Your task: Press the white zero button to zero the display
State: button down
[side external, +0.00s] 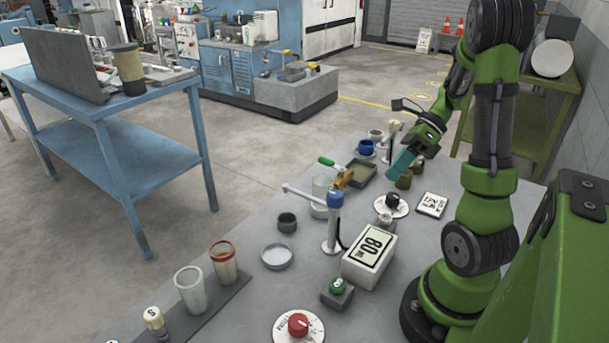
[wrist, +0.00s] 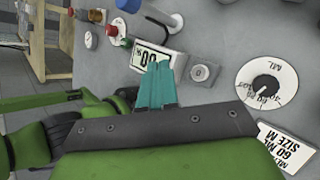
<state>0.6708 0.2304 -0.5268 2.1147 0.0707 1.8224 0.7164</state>
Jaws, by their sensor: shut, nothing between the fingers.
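My gripper (side external: 402,163) has teal fingers pressed together and empty, above the back part of the bench; they also show in the wrist view (wrist: 157,86). The display box (side external: 369,260) is white with dark digits that look like 80. In the wrist view the display (wrist: 149,54) is turned over and partly covered by my fingertips. A small pale round button (wrist: 200,73) with a 0-like mark sits on a grey block to the right of my fingertips, apart from them. In the side view it seems to be the grey piece (side external: 386,219) beside the box.
A black-knobbed dial (side external: 392,203) and a printed card (side external: 432,205) lie near the button. A green button (side external: 337,286) and a red knob (side external: 298,324) are nearer the front. Cups stand at the left.

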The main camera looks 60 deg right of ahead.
aim_at(388, 215)
dwell(0.3)
jog(key=shift+f, duration=4.45)
jog(key=shift+f, duration=0.15)
jog(key=shift+f, duration=0.25)
jog(key=shift+f, duration=0.45)
jog(key=shift+r, duration=0.9)
jog(key=shift+r, duration=2.5)
